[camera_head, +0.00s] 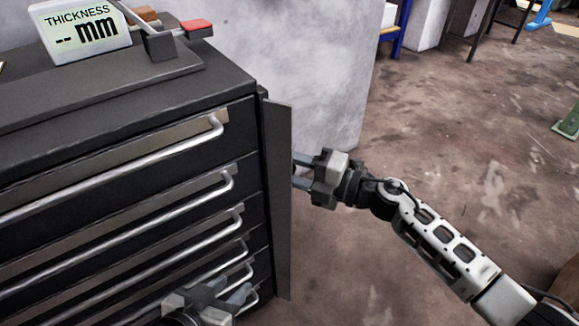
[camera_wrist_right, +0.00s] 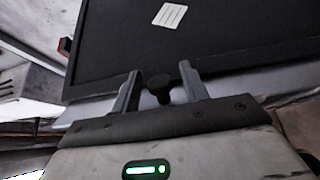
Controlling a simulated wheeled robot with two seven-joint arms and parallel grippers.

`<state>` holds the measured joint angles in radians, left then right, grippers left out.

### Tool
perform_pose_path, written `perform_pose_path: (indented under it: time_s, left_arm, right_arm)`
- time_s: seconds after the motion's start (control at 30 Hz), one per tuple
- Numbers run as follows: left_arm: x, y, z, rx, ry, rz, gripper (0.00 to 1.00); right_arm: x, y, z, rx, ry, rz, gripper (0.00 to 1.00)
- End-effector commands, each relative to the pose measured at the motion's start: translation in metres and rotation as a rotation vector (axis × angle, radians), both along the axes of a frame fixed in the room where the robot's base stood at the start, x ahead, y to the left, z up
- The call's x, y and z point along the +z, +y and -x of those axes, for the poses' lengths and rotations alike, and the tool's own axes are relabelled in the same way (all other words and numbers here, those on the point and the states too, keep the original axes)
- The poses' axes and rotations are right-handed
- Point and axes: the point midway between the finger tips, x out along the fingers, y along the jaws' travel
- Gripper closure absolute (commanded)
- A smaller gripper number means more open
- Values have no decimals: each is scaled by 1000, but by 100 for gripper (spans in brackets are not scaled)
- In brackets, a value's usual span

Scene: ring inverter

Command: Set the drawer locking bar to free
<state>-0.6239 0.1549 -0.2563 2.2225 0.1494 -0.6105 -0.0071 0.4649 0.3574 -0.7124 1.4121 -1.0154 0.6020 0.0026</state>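The drawer locking bar (camera_head: 277,200) is a tall dark grey plate along the right front edge of the black drawer cabinet (camera_head: 130,105). My right gripper (camera_head: 294,171) is just right of the bar, its fingertips partly hidden behind it. In the right wrist view my right gripper (camera_wrist_right: 165,85) is open, with a dark round knob (camera_wrist_right: 160,84) between its fingers. I see a gap on both sides of the knob. My left gripper (camera_head: 238,284) is low in front of the lower drawers, its fingers apart and apparently empty.
Several drawers have long metal handles (camera_head: 120,165). A gauge display (camera_head: 82,30) and a red-ended lever (camera_head: 196,26) are on the cabinet top. In the wrist view, a dark panel (camera_wrist_right: 230,35) bears a white label (camera_wrist_right: 170,15). Floor (camera_head: 450,120) to the right is open.

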Motion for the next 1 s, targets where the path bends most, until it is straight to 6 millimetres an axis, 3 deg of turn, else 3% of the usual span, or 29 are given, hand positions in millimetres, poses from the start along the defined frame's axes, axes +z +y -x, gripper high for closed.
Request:
perform_pose_path:
  time_s: [0.37, 1.0]
  left_arm:
    - [0, 0, 1, 3, 2, 2, 64]
    - [5, 2, 3, 9, -6, 0, 64]
  right_arm:
    - [0, -8, 3, -1, 0, 1, 56]
    - [-1, -131, 54, -1, 2, 1, 56]
